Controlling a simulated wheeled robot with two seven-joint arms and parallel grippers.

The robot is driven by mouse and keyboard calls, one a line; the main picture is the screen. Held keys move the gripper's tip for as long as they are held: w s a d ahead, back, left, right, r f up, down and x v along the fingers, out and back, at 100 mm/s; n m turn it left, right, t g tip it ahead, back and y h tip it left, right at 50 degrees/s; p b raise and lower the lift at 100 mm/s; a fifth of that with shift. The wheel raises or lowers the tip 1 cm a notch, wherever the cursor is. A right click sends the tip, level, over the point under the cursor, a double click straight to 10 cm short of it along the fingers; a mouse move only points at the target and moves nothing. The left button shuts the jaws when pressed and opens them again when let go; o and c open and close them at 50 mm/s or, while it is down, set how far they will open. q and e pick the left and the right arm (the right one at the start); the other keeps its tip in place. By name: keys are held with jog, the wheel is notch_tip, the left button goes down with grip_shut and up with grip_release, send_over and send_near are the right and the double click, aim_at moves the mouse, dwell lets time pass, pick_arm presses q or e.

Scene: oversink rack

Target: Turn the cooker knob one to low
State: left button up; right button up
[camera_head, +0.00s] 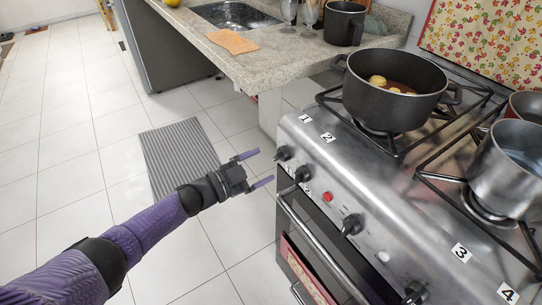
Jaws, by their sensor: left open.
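The cooker (345,180) stands at the right with a row of black knobs along its steel front panel. Knob one (283,154) is the one at the far left end, by the label 1 (305,118). Knob two (301,174) sits just right of it, and a red button (327,197) follows. My left gripper (259,168) is open and empty, its two purple fingers pointing at the panel. The fingertips are close to knob one, a little left of it in the picture; I cannot tell the exact gap. My right gripper is not in view.
A dark pot (390,105) with food stands on the back left burner, and a steel pot (506,165) stands at the right. An oven handle (318,247) runs below the knobs. A granite counter (270,60) lies beyond. The floor around a grey mat (178,155) is clear.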

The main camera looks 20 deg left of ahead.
pick_arm(q)
jog(key=p+v, duration=0.1)
jog(key=v, duration=0.4)
jog(key=shift+s+a, duration=0.25)
jog(key=shift+s, duration=0.05)
